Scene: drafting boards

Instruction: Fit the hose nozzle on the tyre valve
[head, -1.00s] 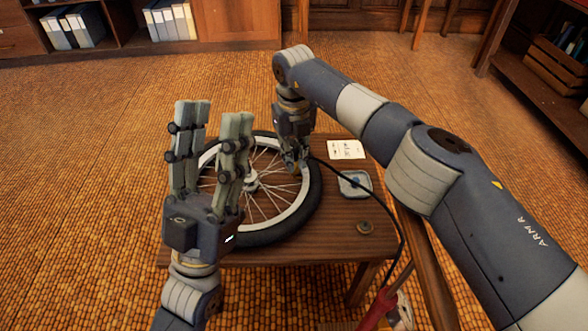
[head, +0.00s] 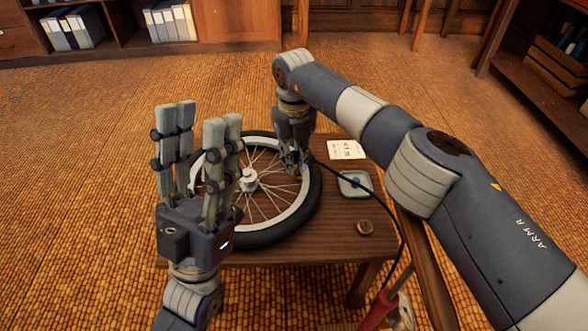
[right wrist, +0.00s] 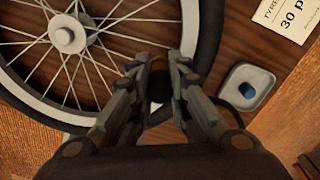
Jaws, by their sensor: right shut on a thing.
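The wheel with its black tyre (head: 268,234) lies flat on the small wooden table. My right gripper (head: 297,168) is at the right part of its rim, fingers pointing down. The black hose (head: 385,200) runs from there to the right and down. I cannot make out the tyre valve or whether the nozzle touches it. My left gripper (head: 200,118) is open and empty, fingers up, in front of the wheel's left side.
A red pump (head: 380,309) stands beyond the table's front right.

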